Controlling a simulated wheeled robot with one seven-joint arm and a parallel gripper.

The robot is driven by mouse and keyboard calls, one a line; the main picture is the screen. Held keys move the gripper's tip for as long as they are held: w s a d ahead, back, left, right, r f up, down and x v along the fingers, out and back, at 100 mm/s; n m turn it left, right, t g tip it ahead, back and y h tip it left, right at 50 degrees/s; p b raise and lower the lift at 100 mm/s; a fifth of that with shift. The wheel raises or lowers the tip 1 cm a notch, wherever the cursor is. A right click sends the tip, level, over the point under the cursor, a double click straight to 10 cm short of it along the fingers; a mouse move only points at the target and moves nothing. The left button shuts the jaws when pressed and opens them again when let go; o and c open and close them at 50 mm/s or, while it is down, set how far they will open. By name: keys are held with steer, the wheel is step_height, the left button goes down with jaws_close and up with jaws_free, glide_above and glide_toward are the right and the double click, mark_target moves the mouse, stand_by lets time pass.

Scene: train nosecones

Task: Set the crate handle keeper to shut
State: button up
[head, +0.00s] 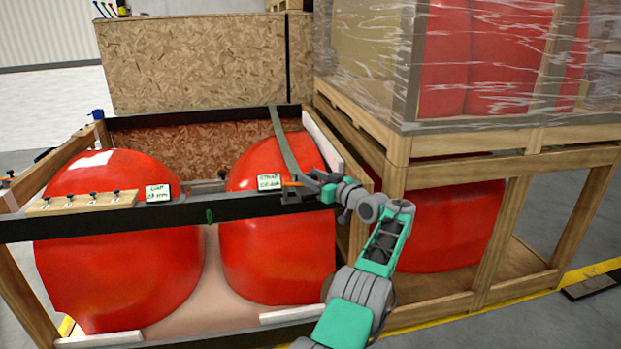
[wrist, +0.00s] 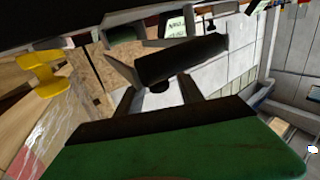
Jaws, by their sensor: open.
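The open crate's dark front rail (head: 235,207) runs across the head view. A grey-green strap (head: 287,150) comes down over the right red nosecone to a dark fitting (head: 290,196) on the rail, with a small orange piece beside it. My gripper (head: 324,188) is at the right end of the rail, close to this fitting. In the wrist view the jaws (wrist: 158,88) are apart, and a dark block with a grey plate (wrist: 182,60) lies just beyond or between them. I cannot tell whether they touch it. I cannot make out the keeper or its setting for certain.
A wooden block with several dark knobs (head: 82,201) and a clip label (head: 158,193) sit on the rail at left. A strap label (head: 269,182) stands near the fitting. A wrapped crate (head: 480,70) stands close at right. A yellow piece (wrist: 42,75) shows in the wrist view.

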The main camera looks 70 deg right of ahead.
steer(key=b+v, duration=0.1)
steer(key=v, duration=0.6)
steer(key=shift+s+a, duration=0.25)
steer(key=shift+s, duration=0.05)
steer(key=shift+c, duration=0.5)
